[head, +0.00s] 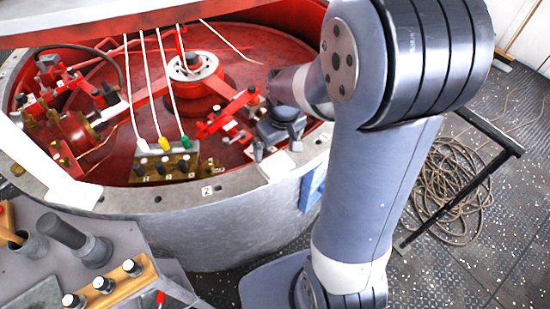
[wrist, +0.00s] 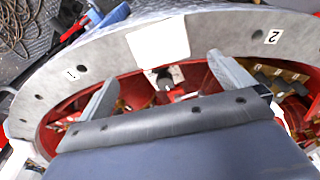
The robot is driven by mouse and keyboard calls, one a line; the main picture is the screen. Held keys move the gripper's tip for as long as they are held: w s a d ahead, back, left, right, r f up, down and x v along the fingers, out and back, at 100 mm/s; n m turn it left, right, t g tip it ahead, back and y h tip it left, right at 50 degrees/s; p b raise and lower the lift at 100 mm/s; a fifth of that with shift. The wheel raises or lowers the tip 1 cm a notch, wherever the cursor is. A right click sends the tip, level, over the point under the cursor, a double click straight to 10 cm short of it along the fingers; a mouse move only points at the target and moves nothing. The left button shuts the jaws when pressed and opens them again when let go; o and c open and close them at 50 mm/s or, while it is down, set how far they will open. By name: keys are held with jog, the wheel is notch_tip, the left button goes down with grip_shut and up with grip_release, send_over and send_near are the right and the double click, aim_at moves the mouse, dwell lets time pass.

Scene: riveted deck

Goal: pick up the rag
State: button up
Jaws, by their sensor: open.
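I cannot make out a certain rag. A flat white piece (head: 278,166) lies on the grey rim of the round red well, and it may be the rag or a plate. In the wrist view this white piece (wrist: 158,42) lies on the rim just beyond my fingertips, between the marks 1 and 2. My gripper (head: 278,146) is over the inner edge of the well, close to the white piece. In the wrist view my gripper (wrist: 163,72) has its two fingers wide apart with nothing held between them.
A blue piece (head: 312,188) shows at the well's outer wall. A block with white, yellow and green plugs (head: 165,163) stands inside the well, left of my gripper. Red machinery (head: 195,70) fills the well. Coiled rope (head: 452,185) lies on the deck beside a dark bar.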

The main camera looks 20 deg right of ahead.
aim_at(276, 162)
notch_tip(276, 162, down, 3)
jog(key=shift+w+r, duration=0.1)
jog(key=shift+w, duration=0.05)
jog(key=shift+w+a+f+p, duration=0.1)
jog(key=shift+f+p, duration=0.1)
jog(key=shift+f, duration=1.2)
jog(key=shift+a+f+p, duration=0.1)
jog(key=shift+f+p, duration=0.1)
jog(key=shift+f, duration=1.15)
jog(key=shift+d, duration=0.1)
jog(key=c, duration=1)
jog(key=shift+r, duration=0.1)
notch_tip(276, 162, up, 10)
